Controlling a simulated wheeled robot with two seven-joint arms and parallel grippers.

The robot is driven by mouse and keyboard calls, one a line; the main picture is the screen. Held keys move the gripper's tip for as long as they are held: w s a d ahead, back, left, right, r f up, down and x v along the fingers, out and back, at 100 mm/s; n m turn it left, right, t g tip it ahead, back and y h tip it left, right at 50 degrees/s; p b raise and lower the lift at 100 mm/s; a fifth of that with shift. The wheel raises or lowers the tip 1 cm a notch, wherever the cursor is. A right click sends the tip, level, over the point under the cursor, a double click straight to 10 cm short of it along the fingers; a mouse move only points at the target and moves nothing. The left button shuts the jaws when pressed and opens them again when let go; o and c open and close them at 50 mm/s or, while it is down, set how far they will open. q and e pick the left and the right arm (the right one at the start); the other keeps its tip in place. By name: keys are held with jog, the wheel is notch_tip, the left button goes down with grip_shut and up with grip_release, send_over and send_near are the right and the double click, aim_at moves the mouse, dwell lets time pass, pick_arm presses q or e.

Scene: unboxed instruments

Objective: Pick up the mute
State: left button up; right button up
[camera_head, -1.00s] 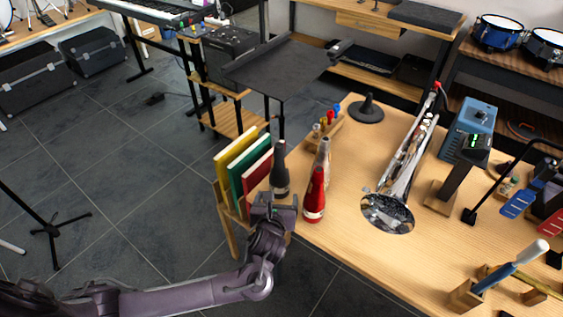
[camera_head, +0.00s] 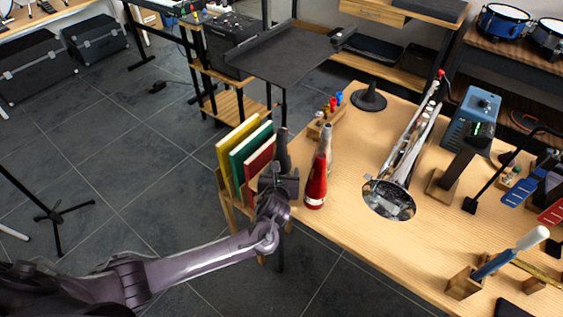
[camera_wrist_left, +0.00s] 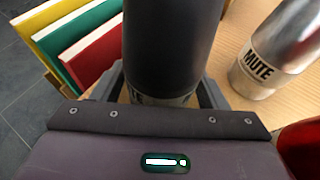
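A black mute (camera_head: 283,150) stands upright near the table's left edge, its lower part hidden behind my left gripper (camera_head: 280,178) in the head view. In the left wrist view the black mute (camera_wrist_left: 170,45) is between the two fingers of my left gripper (camera_wrist_left: 163,90), one finger close on each side. The mute hides the fingertips, so I cannot tell whether they press on it. A silver mute (camera_head: 328,148) labelled MUTE stands to its right and also shows in the wrist view (camera_wrist_left: 270,55). A red mute (camera_head: 316,185) stands in front of the silver one. My right gripper is not in view.
Yellow, green and red books (camera_head: 238,155) stand in a rack left of the black mute. The tabletop (camera_head: 350,225) in front is clear.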

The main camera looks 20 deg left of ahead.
aim_at(281, 130)
pick_arm(q)
jog(key=c, duration=0.8)
jog(key=shift+o, duration=0.2)
jog(key=shift+r, duration=0.15)
notch_tip(281, 130, up, 20)
jog(key=shift+f, duration=0.1)
